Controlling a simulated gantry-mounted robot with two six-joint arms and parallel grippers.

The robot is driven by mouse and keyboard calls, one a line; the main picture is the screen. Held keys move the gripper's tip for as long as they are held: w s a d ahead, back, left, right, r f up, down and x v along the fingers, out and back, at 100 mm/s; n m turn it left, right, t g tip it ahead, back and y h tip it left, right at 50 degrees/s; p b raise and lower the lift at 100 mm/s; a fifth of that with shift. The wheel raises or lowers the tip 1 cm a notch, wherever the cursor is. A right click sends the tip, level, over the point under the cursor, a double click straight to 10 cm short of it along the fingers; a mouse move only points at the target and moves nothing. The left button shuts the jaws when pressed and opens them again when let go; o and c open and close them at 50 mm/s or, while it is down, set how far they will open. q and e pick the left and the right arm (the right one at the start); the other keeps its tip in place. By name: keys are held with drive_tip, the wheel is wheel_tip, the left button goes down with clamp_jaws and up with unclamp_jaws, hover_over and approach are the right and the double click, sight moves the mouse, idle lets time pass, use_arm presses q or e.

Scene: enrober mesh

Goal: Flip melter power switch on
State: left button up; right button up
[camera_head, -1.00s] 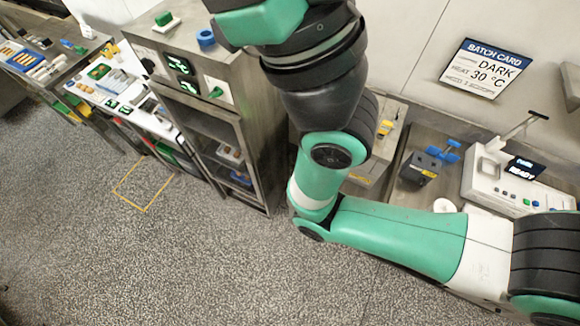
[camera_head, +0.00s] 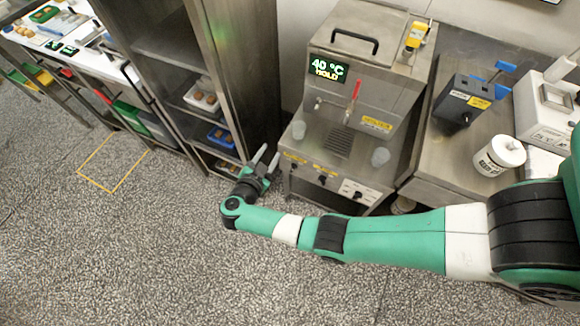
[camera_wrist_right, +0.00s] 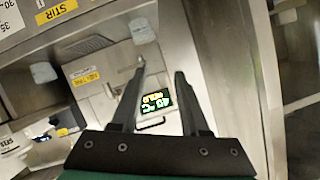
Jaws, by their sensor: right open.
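The melter is the steel machine (camera_head: 395,88) in the middle of the head view. Its display (camera_head: 326,68) reads 40 °C HOLD. A red-handled tap (camera_head: 353,97) is on its front. Its low front panel has small dark controls (camera_head: 322,179), yellow labels and a white plate (camera_head: 365,190); which control is the power switch is too small to tell. My right gripper (camera_head: 267,157) is open and empty, just left of this panel. In the right wrist view its open fingers (camera_wrist_right: 160,70) overlap the melter, with the lit display (camera_wrist_right: 156,101) between them. My left gripper is out of view.
A steel cabinet (camera_head: 228,75) with trays on its shelves stands close left of my right gripper. A white tub (camera_head: 500,155) and a dark box (camera_head: 462,98) stand on the right bench. The floor in front is clear.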

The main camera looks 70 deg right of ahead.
drive_tip(key=n+b, duration=0.2)
drive_tip(key=b, duration=0.9)
approach(292, 171)
drive_tip(key=a+r, duration=0.1)
drive_tip(key=a, duration=0.1)
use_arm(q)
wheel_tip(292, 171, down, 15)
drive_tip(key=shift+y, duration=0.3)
use_arm(e)
drive_tip(key=shift+w+r+g, duration=0.15)
drive_tip(key=shift+g, duration=0.15)
drive_tip(key=b+x, duration=0.5)
drive_tip(key=x, duration=0.6)
drive_tip(key=shift+d+b, duration=0.25)
drive_tip(key=shift+b, duration=0.05)
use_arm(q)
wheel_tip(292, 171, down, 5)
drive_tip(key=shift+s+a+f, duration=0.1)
use_arm(e)
clamp_jaws()
